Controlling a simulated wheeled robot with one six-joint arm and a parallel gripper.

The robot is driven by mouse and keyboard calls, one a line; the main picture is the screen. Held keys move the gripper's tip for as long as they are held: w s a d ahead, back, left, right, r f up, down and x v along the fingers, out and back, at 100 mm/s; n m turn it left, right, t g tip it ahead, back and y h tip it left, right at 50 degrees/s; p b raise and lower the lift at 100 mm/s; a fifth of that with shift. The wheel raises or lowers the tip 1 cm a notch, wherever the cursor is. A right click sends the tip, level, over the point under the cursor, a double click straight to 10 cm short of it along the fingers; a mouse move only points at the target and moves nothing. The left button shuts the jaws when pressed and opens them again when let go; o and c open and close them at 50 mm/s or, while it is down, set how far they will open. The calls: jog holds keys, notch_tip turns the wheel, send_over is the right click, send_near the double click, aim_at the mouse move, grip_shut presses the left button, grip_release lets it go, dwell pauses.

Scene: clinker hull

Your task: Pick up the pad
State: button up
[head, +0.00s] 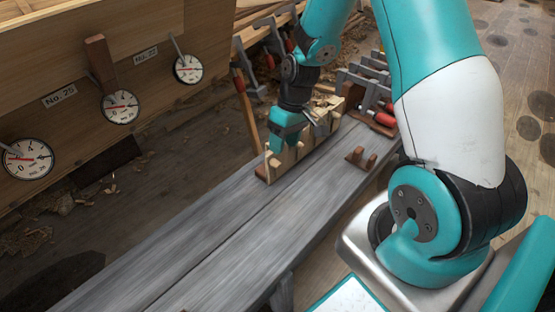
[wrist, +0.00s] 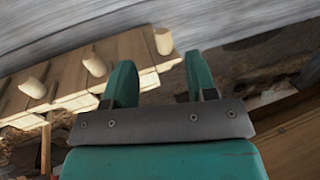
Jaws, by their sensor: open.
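My gripper (head: 284,138) is at the near end of a pale wooden rack (head: 266,174) on the grey plank bench. Light round pegs (wrist: 93,61) stick out of the rack's wooden blocks to the left of and beyond the fingers. A small brown wooden piece (head: 361,158) with two upright lugs lies on the bench to the right. I cannot tell for sure which piece is the pad; it may be hidden by my gripper.
The grey plank bench (head: 185,240) is clear toward the front. Red-handled clamps (head: 384,119) stand behind it at the right. The planked hull (head: 45,100) with several dial gauges (head: 120,107) rises at the left. Wood shavings (head: 27,243) lie on the floor.

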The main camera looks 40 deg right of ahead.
aim_at(278, 169)
jog(key=b+x, duration=0.2)
jog(key=x, duration=0.5)
jog(key=shift+a+f, duration=0.2)
grip_shut()
